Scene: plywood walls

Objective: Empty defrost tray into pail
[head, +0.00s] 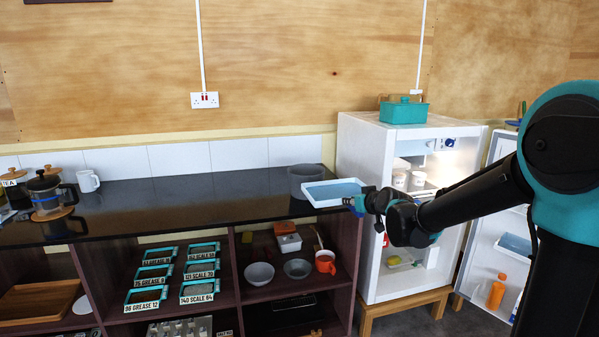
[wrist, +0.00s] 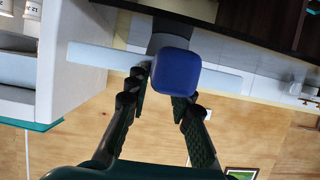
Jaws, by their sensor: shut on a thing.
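The defrost tray (head: 308,197) is a shallow white tray with blue-grey water in it, looking about level. My gripper (head: 360,203) is shut on its blue handle (wrist: 174,60), at the tray's right end in the head view. In the wrist view my gripper (wrist: 165,100) has a finger on each side of the handle, with the pale tray (wrist: 95,56) beyond. The grey pail (head: 300,172) stands on the dark counter behind the tray, which hides part of it. Whether the tray overlaps the pail's opening is unclear.
The white fridge (head: 362,235) stands open right of the counter (head: 200,192), with a teal box (head: 404,112) on top and its door (head: 490,255) swung right. A french press (head: 46,195) and white mug (head: 88,181) stand at the left. The counter's middle is clear.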

